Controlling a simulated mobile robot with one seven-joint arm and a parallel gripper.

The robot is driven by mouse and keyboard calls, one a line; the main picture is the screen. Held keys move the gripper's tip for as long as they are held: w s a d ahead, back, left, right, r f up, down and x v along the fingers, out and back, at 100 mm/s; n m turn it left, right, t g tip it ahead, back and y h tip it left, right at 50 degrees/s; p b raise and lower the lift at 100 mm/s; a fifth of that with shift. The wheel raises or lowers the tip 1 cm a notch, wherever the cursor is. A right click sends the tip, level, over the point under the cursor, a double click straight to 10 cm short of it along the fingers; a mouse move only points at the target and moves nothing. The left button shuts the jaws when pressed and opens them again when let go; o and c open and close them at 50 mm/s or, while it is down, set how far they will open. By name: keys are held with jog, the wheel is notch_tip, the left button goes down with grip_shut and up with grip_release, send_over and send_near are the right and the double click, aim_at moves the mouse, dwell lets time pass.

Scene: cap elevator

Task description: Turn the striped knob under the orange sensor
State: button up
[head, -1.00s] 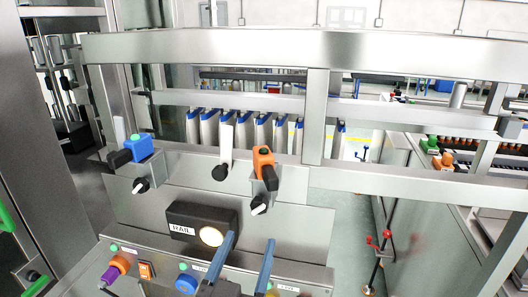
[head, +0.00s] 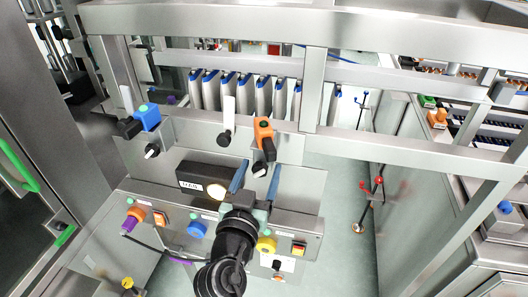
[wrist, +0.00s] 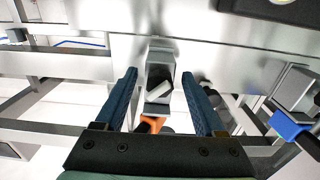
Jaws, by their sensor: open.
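The orange sensor (head: 264,132) sits on a bracket on the grey machine frame. Just below it is the black knob with a white stripe (head: 260,169). In the wrist view the knob (wrist: 158,80) appears between my two blue fingers, its stripe slanted, with part of the orange sensor (wrist: 151,124) beyond it. My gripper (head: 260,165) is open and empty, with one finger to each side of the knob in the picture. I cannot tell whether the fingertips reach past the knob's face. No contact shows.
A blue sensor (head: 148,117) with a similar knob (head: 152,151) is at the left. The black RAIL box (head: 205,184) and the button panel (head: 185,217) lie below. A horizontal metal beam (head: 400,155) crosses at the right.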

jog(key=shift+p+x, duration=0.4)
jog(key=shift+x, duration=1.7)
grip_shut()
